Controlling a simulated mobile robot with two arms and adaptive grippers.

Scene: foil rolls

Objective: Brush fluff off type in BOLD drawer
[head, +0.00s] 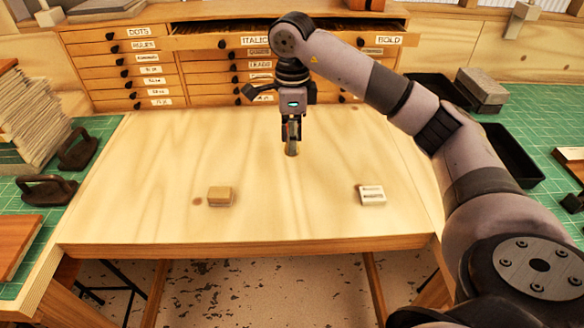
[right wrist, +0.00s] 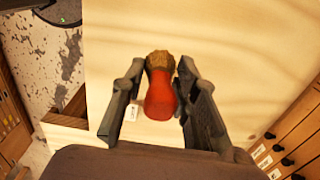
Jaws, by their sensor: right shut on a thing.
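My right gripper (head: 292,140) hangs over the back middle of the pale wooden worktop, in front of the drawer cabinet. In the right wrist view its fingers (right wrist: 155,95) stand around a brush (right wrist: 160,97) with a red handle and brown bristles. In the head view the gripper largely hides the brush. The BOLD drawer (head: 387,40) is at the top right of the cabinet, and the top drawer front there stands pulled out. My arm crosses in front of it. I cannot make out type or fluff inside. My left gripper is not in view.
A tan block (head: 220,197) and a white block (head: 372,195) lie on the worktop (head: 130,200). The middle front is free.

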